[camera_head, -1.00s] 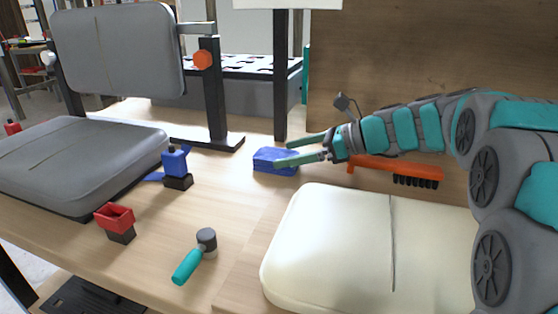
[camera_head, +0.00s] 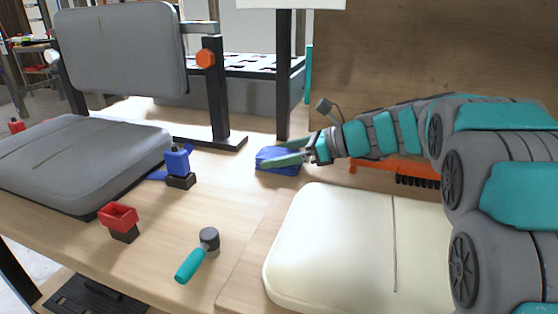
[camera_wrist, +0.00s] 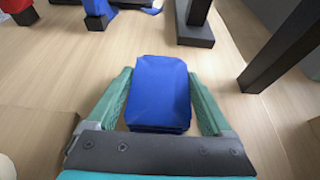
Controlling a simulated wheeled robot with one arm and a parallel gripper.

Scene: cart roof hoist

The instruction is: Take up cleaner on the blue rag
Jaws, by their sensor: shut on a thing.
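The blue rag (camera_head: 278,159) is a folded block on the wooden table, near the foot of a dark post. My gripper (camera_head: 282,152) reaches it from the right, with a green finger along each side. In the wrist view, the rag (camera_wrist: 160,92) lies between the two fingers of my gripper (camera_wrist: 160,98), and the jaws are shut on it. No wet mark or cleaner shows on its visible top. A blue bottle-like item with a dark base (camera_head: 178,167) stands to the left; I cannot tell whether it holds the cleaner.
An orange brush (camera_head: 385,167) lies behind my arm. A cream cushion (camera_head: 350,240) is in front of it. A grey seat (camera_head: 70,160), a red cup-like item (camera_head: 118,216) and a teal-handled tool (camera_head: 194,260) are to the left. Dark posts (camera_head: 284,80) stand behind the rag.

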